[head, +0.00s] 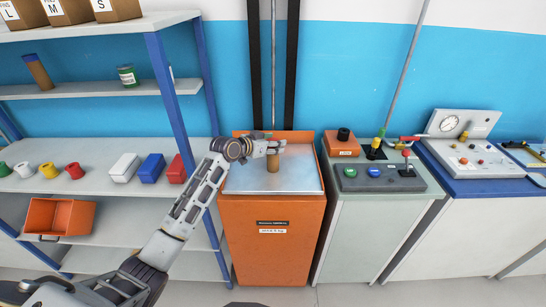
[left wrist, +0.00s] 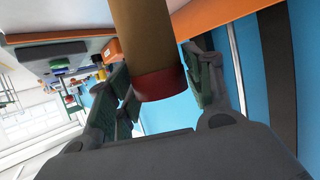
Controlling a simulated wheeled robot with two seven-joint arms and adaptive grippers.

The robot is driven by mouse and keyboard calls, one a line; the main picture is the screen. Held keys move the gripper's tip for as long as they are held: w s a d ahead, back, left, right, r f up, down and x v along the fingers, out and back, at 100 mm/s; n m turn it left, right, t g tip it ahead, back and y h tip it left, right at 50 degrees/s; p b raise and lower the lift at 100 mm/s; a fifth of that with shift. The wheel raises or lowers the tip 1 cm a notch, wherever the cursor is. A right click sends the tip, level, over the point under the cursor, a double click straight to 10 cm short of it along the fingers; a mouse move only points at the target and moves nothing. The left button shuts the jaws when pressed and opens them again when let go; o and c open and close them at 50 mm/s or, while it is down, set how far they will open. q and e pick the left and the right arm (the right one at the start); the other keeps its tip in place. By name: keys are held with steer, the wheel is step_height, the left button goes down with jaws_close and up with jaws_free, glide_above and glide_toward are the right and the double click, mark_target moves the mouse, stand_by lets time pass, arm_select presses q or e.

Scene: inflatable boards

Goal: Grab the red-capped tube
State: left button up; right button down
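A brown tube (head: 273,162) stands upright on the metal top of the orange cabinet (head: 270,245). My left gripper (head: 273,147) is at the tube's upper end, its arm coming in from the left. In the left wrist view the brown tube (left wrist: 143,35) and its red cap (left wrist: 157,84) lie between the two fingers of my left gripper (left wrist: 160,85). The fingers are very close to the tube's sides; whether both touch it cannot be told. My right gripper is not in view.
Shelves (head: 90,185) at the left hold small coloured cups, boxes and an orange bin (head: 60,217). Another brown tube (head: 38,70) leans on an upper shelf. A control console (head: 380,175) with buttons and levers stands right of the orange cabinet. A thin pole rises behind the cabinet.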

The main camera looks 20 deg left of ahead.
arm_select(q)
steer(key=c, duration=0.9)
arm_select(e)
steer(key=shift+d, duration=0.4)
arm_select(q)
steer(key=shift+r, duration=0.15)
steer(key=shift+c, duration=0.2)
step_height(320, 180, up, 8)
steer(key=shift+r+b, duration=0.3)
steer(key=shift+r, duration=0.55)
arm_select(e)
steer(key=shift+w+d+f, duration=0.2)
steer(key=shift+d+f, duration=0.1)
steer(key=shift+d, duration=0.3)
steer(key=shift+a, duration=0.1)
